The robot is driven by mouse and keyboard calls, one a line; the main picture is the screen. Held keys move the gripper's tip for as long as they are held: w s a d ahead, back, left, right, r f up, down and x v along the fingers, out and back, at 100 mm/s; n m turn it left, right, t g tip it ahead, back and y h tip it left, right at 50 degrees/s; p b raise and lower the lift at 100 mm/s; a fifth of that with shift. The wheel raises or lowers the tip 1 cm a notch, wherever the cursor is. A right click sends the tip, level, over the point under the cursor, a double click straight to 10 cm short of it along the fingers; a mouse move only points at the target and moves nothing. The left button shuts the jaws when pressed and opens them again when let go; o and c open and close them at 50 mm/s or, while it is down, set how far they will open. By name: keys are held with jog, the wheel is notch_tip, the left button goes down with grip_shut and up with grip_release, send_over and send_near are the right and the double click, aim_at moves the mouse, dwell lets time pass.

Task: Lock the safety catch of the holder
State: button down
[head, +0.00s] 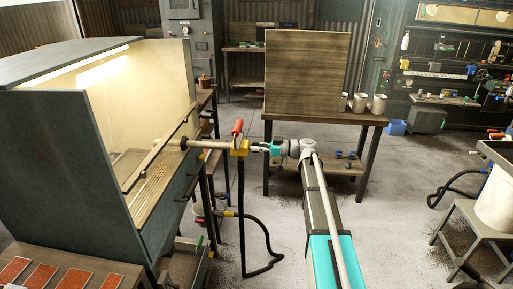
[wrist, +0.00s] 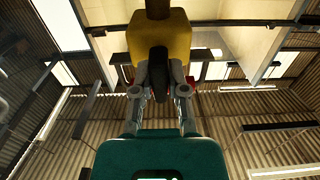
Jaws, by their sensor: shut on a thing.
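The holder is a yellow block (head: 240,147) with a brown tube (head: 203,144) running left from it to the open edge of the blast cabinet. A red lever (head: 238,127) stands up from the block. A black hose (head: 242,215) hangs below it to the floor. My gripper (head: 262,147) reaches it from the right. In the wrist view my gripper (wrist: 158,92) is shut on a dark grip part under the yellow block (wrist: 165,38). A little red (wrist: 191,82) shows behind the fingers. I cannot tell which part is the safety catch.
The blast cabinet (head: 115,165) stands at left with a lit inside. Red-topped plates (head: 58,277) lie on a table in front of it. A table with an upright board (head: 306,75) and several cups stands behind my arm. Floor (head: 395,200) at right is mostly free.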

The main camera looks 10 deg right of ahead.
jog(key=shift+m, duration=0.4)
jog(key=m, duration=0.3)
jog(key=shift+w+d, duration=0.1)
jog(key=shift+w, duration=0.05)
jog(key=m, duration=0.4)
jog(key=shift+w+f+m, duration=0.15)
jog(key=shift+m, duration=0.25)
jog(key=m, duration=0.6)
jog(key=m+b, duration=0.1)
jog(key=m, duration=0.2)
jog(key=shift+w+d+f, duration=0.1)
jog(key=shift+w+f, duration=0.05)
jog(key=shift+f, duration=0.2)
jog(key=shift+m, duration=0.3)
jog(key=c, duration=0.7)
grip_release()
jog(key=shift+o, duration=0.2)
